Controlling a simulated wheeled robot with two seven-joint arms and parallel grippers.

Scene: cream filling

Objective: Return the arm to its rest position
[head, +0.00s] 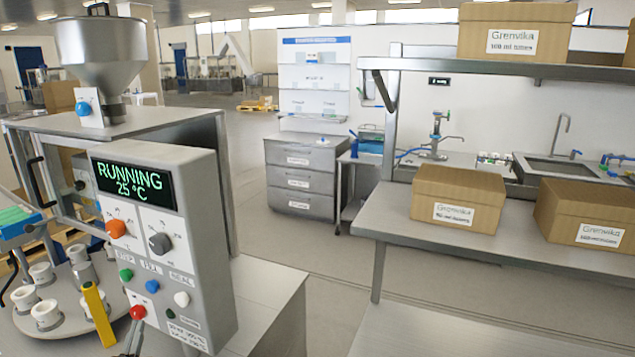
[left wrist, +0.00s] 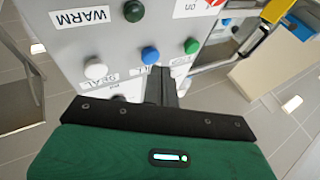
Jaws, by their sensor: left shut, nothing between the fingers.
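The filling machine's control panel (head: 165,245) stands at the left in the head view. Its display (head: 135,187) reads RUNNING 25°C. My left gripper (head: 133,338) shows at the bottom edge, low in front of the panel near the red button (head: 138,312). In the left wrist view the dark fingers of my left gripper (left wrist: 161,75) are shut and empty. Their tips are close to the blue button (left wrist: 150,55); I cannot tell whether they touch the panel. The green button (left wrist: 191,46) and white button (left wrist: 96,69) sit on either side. My right gripper is not in view.
A round table with several white cups (head: 46,314) and a yellow bar (head: 97,315) lies left of the panel. A metal hopper (head: 100,50) stands above. A steel bench (head: 400,225) with cardboard boxes (head: 458,197) is at the right. Floor shows between machine and bench.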

